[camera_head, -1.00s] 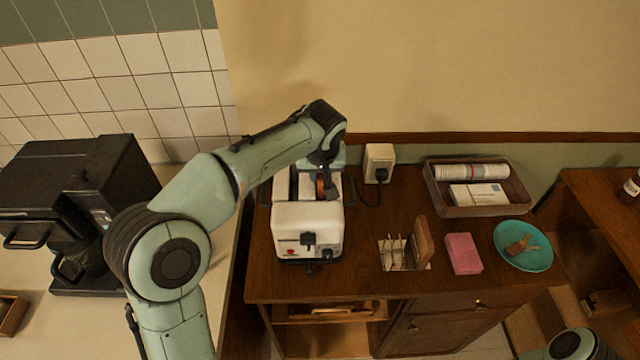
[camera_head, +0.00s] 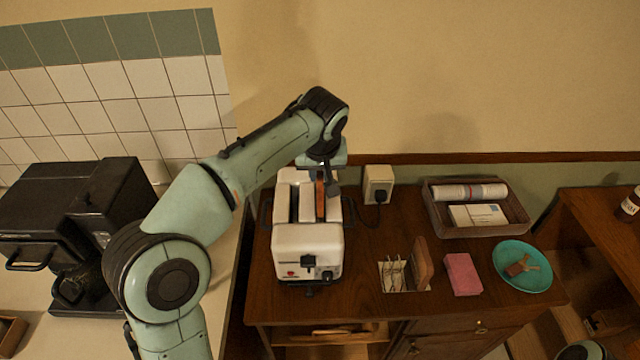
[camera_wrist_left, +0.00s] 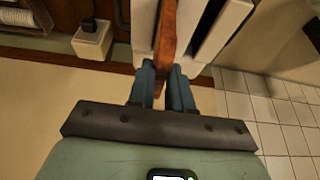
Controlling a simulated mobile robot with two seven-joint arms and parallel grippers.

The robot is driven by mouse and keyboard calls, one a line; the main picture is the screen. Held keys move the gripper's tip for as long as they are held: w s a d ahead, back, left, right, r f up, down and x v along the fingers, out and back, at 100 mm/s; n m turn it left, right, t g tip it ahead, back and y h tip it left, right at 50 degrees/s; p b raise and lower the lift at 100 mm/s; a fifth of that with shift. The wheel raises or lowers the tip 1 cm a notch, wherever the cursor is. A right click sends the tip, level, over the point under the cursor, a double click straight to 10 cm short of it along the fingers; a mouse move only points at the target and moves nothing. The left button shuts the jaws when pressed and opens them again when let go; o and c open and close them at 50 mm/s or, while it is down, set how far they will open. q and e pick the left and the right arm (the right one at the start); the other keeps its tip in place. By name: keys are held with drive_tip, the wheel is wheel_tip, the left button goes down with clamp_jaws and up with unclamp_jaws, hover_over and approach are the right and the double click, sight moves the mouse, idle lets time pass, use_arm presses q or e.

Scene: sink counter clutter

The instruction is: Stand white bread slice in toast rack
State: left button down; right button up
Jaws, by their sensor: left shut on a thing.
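My left gripper (camera_head: 324,176) is over the toaster and shut on a bread slice (camera_head: 320,200), seen edge-on with a brown crust. In the left wrist view the same slice (camera_wrist_left: 168,35) runs out from between the blue fingertips (camera_wrist_left: 163,82). The slice is in line with the right slot of the white toaster (camera_head: 307,246); how deep it sits is hard to tell. The wire toast rack (camera_head: 393,274) stands right of the toaster, with another brown slice (camera_head: 423,265) upright at its right end. My right gripper is not visible.
A pink sponge (camera_head: 463,274) and a teal plate (camera_head: 507,276) with a small item lie right of the rack. Behind are a wall socket with plug (camera_head: 378,182) and a brown tray (camera_head: 437,215). A black coffee machine (camera_head: 75,220) stands left. Open wood separates toaster and rack.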

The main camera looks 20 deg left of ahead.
use_arm(q)
wheel_tip(320, 180, up, 13)
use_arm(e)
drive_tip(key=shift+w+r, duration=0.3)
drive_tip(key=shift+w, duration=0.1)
use_arm(q)
drive_tip(key=shift+f, duration=0.15)
